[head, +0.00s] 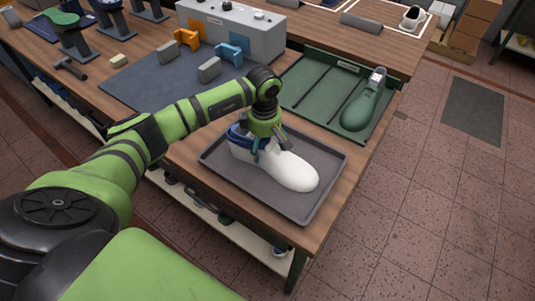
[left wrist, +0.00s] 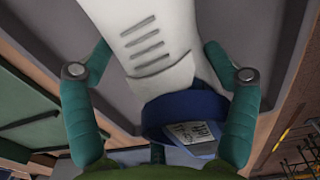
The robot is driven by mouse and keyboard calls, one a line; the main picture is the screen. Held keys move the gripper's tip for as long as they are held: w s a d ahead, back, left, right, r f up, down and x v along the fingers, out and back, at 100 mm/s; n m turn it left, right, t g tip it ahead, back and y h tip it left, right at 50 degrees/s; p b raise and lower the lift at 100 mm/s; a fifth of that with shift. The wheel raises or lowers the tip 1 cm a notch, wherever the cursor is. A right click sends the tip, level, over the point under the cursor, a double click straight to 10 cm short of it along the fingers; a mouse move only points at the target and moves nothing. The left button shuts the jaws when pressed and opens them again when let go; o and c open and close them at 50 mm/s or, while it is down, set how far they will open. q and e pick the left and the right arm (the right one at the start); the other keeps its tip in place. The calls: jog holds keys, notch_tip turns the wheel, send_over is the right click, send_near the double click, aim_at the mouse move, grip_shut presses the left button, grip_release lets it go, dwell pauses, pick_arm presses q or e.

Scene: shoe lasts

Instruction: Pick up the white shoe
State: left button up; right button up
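The white shoe (head: 291,172) lies in a dark grey tray (head: 325,201) near the table's front corner, toe to the lower right. It has a blue collar at the heel end. My left gripper (head: 258,150) is down over the heel end in the head view. In the left wrist view, its two teal fingers straddle the shoe (left wrist: 155,45), one on each side. The gripper appears open, with narrow gaps at the fingertips; contact is hard to tell. A blue band with a printed white label (left wrist: 190,134) shows there. My right gripper is not in view.
A green tray (head: 311,97) with a green shoe last (head: 364,108) lies behind the grey tray. A dark mat (head: 145,80) with orange and blue brackets is at the back left, before a grey control box (head: 232,28). Open floor lies to the right.

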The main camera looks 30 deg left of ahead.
pick_arm(q)
jog(key=shift+s+f, duration=0.2)
jog(key=shift+s, duration=0.05)
jog(key=c, duration=0.3)
jog(key=shift+c, duration=0.2)
jog(key=shift+a+r, duration=0.1)
